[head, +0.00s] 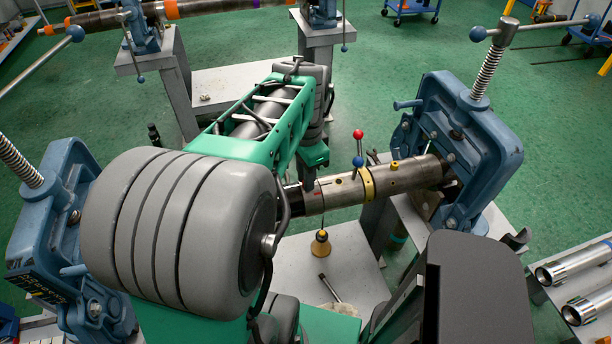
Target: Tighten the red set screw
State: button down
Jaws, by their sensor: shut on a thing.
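A steel pipe (338,192) runs level from the middle of the view into the right-hand blue vise (470,140). A yellow collar (367,183) is around it. A red ball (358,134) on a thin stem stands above a blue knob (358,161) by the collar. I cannot tell whether the red ball is the set screw. A small red mark (317,190) shows on the pipe near my gripper. My gripper (308,182) points down at the pipe's dark left part. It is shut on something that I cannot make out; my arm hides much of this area.
A yellow screw (394,165) stands on the pipe right of the collar. Another blue vise (45,215) is at left. A brass cone (321,243) hangs over a grey table (345,270). Chrome pipes (575,262) lie at right.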

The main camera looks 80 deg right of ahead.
jog(key=shift+m, duration=0.5)
jog(key=c, duration=1.3)
grip_release()
jog(key=shift+r, duration=0.1)
notch_tip(320, 180, up, 8)
jog(key=shift+f+b, duration=0.2)
jog(key=shift+b, duration=0.15)
